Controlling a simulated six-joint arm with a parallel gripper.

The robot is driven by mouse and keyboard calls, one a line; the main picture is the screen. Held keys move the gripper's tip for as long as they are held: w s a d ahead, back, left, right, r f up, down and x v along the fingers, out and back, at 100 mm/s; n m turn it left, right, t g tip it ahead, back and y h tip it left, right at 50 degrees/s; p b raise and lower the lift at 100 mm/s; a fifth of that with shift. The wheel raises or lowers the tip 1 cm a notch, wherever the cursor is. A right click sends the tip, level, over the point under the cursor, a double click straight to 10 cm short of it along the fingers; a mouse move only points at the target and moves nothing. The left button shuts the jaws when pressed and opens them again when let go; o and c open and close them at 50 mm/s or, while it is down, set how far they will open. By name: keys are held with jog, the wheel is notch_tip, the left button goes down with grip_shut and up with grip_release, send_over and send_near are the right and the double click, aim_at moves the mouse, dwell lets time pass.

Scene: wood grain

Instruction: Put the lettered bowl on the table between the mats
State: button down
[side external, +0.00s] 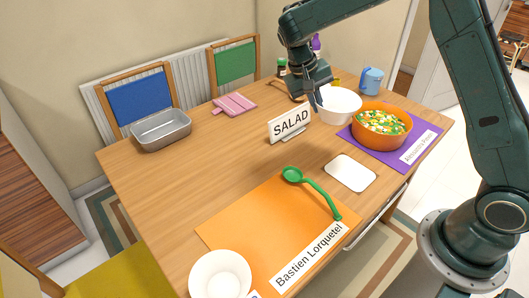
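A white bowl (341,104) is at the back right, beside the orange salad bowl. My gripper (317,103) is pointed down at its left rim; the view does not show clearly whether the fingers are closed on the rim or whether the bowl is lifted. A second white bowl (220,276) is at the front left, by the orange mat's corner. I cannot read lettering on either bowl. The orange mat (250,225) is labelled "Bastien Lorquetel". The purple mat (433,136) has a name label and carries the orange bowl (372,132) of salad.
A white rounded square (350,172) lies between the mats. A green ladle (318,192) lies on the orange mat. A "SALAD" sign (290,125) stands mid-table. A metal tray (160,130), pink item (234,104) and blue mug (371,80) are further back. The table's left-middle is clear.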

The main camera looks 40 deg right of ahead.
aim_at(354, 104)
jog(key=s+d+m+y, duration=0.1)
jog(key=s+d+m, duration=0.1)
jog(key=m, duration=0.1)
jog(key=s+d+m+g+y, duration=0.1)
jog(key=s+d+m, duration=0.1)
jog(key=d+m, duration=0.1)
jog(key=s+d+r+m+g+y, duration=0.1)
jog(key=s+d+m, duration=0.1)
jog(key=m, duration=0.3)
jog(key=shift+d+y, duration=0.3)
jog(key=shift+d, duration=0.4)
jog(key=s+d+m, duration=0.1)
jog(key=m, duration=0.1)
jog(key=s+d+m+y, duration=0.2)
jog(key=m, duration=0.1)
jog(key=shift+r+m, duration=0.2)
jog(key=shift+m, duration=0.1)
notch_tip(354, 104, down, 16)
jog(key=shift+r, duration=0.15)
jog(key=shift+f, duration=2.15)
jog(key=shift+f, duration=0.15)
